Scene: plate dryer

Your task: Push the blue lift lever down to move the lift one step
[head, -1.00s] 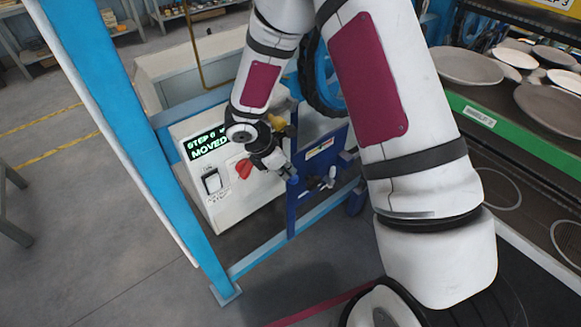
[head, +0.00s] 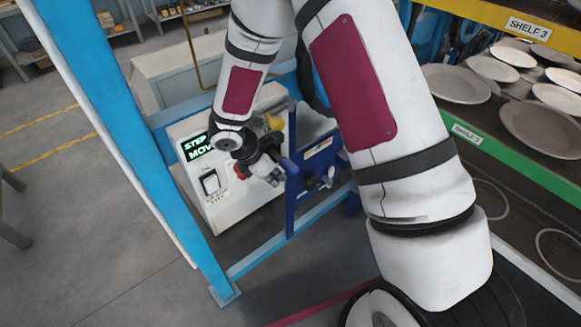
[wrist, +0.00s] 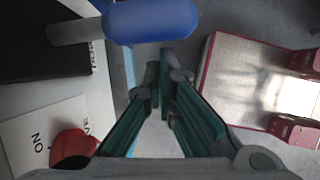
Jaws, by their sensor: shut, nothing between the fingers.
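The blue lift lever's rounded grip (wrist: 150,22) lies across the top of the wrist view, with a grey shaft running to its left. My gripper (wrist: 163,72) is shut and empty, its fingertips just below the grip in that view; whether they touch cannot be told. In the head view my gripper (head: 273,173) is in front of the white control box (head: 235,205). The box's screen (head: 201,146) shows green text reading "STEP" and "MOV", partly hidden by my arm. The lever cannot be clearly picked out from the blue panel there.
A red knob (wrist: 72,148) is at the wrist view's lower left. A blue panel (head: 318,155) with a small handle stands right of my gripper. A blue post (head: 110,110) rises at left. Plates (head: 545,125) lie on the green-edged shelf (head: 500,150) under a yellow-edged shelf (head: 500,20).

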